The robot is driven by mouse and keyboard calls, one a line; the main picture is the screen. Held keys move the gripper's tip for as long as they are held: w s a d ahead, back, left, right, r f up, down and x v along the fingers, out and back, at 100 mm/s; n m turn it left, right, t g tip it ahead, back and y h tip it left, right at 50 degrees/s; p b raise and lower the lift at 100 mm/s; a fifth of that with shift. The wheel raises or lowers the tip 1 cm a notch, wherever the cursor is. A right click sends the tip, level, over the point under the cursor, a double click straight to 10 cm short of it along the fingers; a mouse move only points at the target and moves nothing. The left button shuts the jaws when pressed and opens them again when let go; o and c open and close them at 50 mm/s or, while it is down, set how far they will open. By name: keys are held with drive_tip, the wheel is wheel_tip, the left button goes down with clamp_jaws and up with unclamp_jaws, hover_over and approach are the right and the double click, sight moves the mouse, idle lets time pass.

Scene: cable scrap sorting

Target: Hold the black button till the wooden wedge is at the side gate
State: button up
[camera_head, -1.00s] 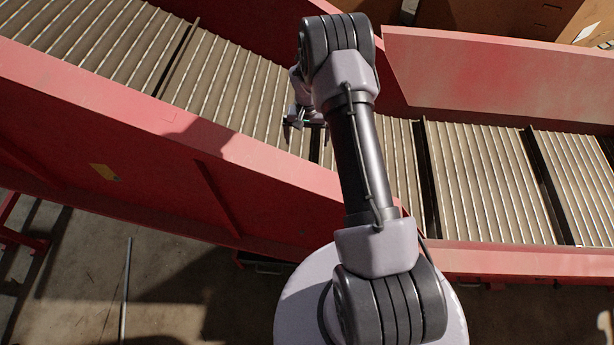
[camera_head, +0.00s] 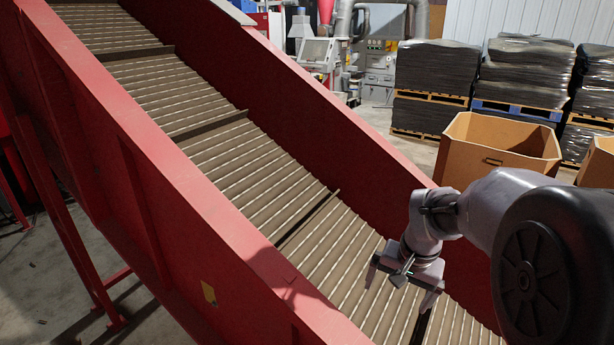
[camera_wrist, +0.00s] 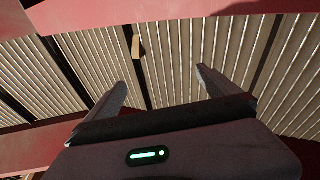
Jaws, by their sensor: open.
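My gripper (camera_head: 401,287) is open and empty above the ribbed conveyor belt (camera_head: 238,155), near its lower right part in the head view. In the wrist view, my gripper's two fingers (camera_wrist: 162,80) are spread apart over the belt. A small tan block (camera_wrist: 136,47), which looks like the wooden wedge, lies on the belt by a dark cross bar, beyond and between the fingertips. It does not show in the head view. I see no black button, and I cannot make out a side gate.
Red side walls (camera_head: 130,145) run along both sides of the sloping belt, which has dark cross bars (camera_head: 308,219). A cardboard box (camera_head: 500,150) and pallets of stacked dark sheets (camera_head: 437,75) stand behind it. Machines (camera_head: 380,70) stand at the back.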

drive_tip(key=s+a+r+t+y+b, duration=0.1)
drive_tip(key=s+a, duration=0.4)
drive_tip(key=s, duration=0.6)
drive_tip(key=s+a+r+n+t+b, duration=0.1)
drive_tip(key=s+a+b, duration=0.3)
drive_tip(key=s, duration=0.7)
drive_tip(key=shift+s+a+r+n+t+y, duration=0.35)
drive_tip(key=shift+a+t, duration=0.25)
drive_tip(key=shift+a, duration=0.45)
drive_tip(key=shift+w, duration=0.15)
clamp_jaws()
